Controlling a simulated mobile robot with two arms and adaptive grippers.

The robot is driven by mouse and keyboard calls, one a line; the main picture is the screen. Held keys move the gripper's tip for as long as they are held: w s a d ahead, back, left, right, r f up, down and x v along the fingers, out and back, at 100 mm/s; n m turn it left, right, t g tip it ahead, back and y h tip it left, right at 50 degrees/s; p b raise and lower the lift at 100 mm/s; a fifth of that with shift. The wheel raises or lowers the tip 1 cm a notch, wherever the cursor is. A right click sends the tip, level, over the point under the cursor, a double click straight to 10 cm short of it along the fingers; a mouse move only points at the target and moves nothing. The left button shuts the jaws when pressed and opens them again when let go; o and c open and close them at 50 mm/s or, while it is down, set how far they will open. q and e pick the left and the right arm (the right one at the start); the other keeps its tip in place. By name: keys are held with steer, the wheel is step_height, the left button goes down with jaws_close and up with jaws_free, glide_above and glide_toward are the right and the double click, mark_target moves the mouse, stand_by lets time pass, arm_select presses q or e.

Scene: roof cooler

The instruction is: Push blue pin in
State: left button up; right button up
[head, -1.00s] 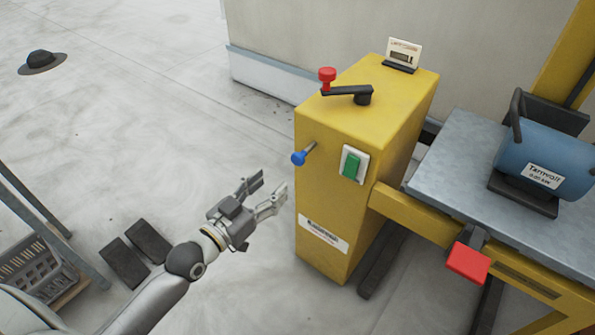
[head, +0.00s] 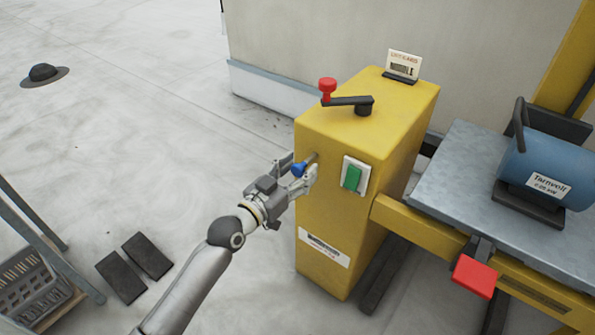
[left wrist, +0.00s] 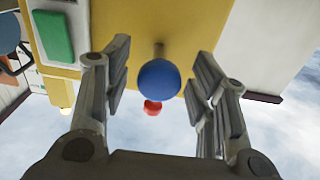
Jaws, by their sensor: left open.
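The blue pin (head: 299,169) has a round blue knob on a grey shaft and sticks out of the side of the yellow cabinet (head: 338,205). My left gripper (head: 301,172) is open, with its fingers on either side of the blue knob. In the left wrist view the blue knob (left wrist: 159,80) sits between the two open fingers, with a gap on each side. Its shaft shows behind it, running to the yellow surface. My right gripper is not in view.
A green switch (head: 352,178) is on the cabinet just right of the pin. A black crank (head: 348,101) with a red knob is on top. A red pedal (head: 473,277) and a blue motor (head: 548,165) on a grey table (head: 455,170) are to the right.

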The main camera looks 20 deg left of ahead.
mark_target(308, 161)
arm_select(q)
jaws_close()
steer(key=shift+x, duration=1.85)
steer(key=shift+r, duration=0.15)
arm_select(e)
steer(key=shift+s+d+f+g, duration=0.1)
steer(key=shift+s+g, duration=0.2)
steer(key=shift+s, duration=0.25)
arm_select(q)
steer(key=shift+c, duration=1.4)
jaws_free()
steer(key=shift+w, duration=0.15)
steer(key=shift+o, duration=1.4)
steer(key=shift+w+d, duration=0.1)
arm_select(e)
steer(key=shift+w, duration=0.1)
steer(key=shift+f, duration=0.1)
